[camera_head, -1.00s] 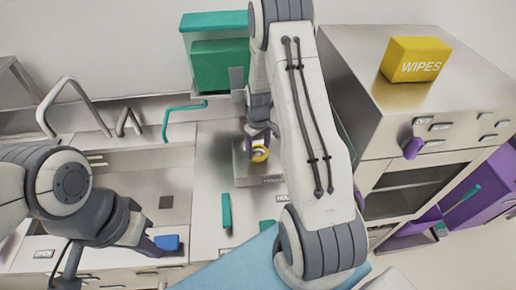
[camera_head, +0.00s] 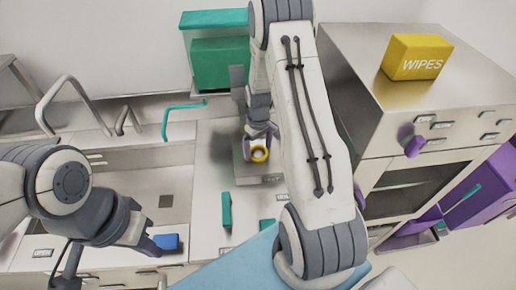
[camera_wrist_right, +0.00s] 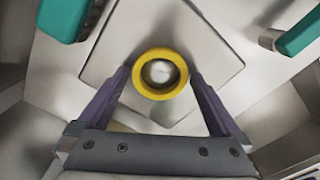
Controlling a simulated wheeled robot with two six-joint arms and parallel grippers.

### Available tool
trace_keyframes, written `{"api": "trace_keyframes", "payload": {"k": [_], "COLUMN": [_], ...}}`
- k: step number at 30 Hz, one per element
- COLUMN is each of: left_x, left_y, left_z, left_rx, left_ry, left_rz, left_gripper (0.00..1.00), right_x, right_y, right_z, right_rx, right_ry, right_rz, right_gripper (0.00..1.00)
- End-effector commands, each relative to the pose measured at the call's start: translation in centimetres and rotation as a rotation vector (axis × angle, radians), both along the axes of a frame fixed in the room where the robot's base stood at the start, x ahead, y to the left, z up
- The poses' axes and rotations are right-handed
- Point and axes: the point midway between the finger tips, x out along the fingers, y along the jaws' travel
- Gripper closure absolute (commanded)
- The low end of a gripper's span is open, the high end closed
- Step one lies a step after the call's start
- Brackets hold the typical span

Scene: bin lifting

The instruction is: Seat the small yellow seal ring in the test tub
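The yellow seal ring (camera_head: 259,154) is over a square metal box (camera_head: 243,177) on the counter. In the right wrist view the ring (camera_wrist_right: 139,83) lies between the purple fingertips of my right gripper (camera_wrist_right: 160,74), which appear to touch both its sides. A pale metal square (camera_wrist_right: 215,55) lies behind the ring, and a bright round spot shows through it. The gap between ring and metal is hard to judge. I cannot tell for certain which vessel is the test tub. My left gripper (camera_head: 150,243) is low at the left, beside a blue block (camera_head: 168,241); its finger opening is hidden.
A sink basin (camera_head: 120,182) with a tap (camera_head: 70,90) lies left. Teal pieces (camera_head: 226,210) lie in front of the metal box. A green box (camera_head: 219,66) stands behind. A metal cabinet (camera_head: 345,60) carrying yellow wipes (camera_head: 417,57) stands right.

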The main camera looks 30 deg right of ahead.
Motion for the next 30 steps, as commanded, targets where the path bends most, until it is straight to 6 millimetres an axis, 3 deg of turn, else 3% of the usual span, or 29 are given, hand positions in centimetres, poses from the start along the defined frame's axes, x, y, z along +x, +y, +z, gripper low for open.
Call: {"api": "trace_keyframes", "payload": {"k": [5, 18, 28, 30], "left_x": [0.0, 0.0, 0.0, 0.0], "left_y": [0.0, 0.0, 0.0, 0.0], "left_z": [-0.5, -2.7, -2.9, -3.0], "left_rx": [0.000, 0.000, 0.000, 0.000], "left_ry": [0.000, 0.001, 0.001, 0.001], "left_rz": [0.002, 0.006, 0.007, 0.006], "left_gripper": [1.00, 1.00, 1.00, 1.00], "right_x": [0.1, 0.2, 0.0, 0.1], "right_y": [0.0, 0.0, 0.1, 0.9], "right_z": [1.1, 9.0, 10.5, 10.7], "right_rx": [-0.002, -0.001, 0.000, 0.000], "right_ry": [-0.003, -0.004, 0.000, -0.002], "right_rz": [0.000, 0.000, 0.001, 0.011], "right_gripper": [0.00, 0.00, 0.00, 0.00]}}
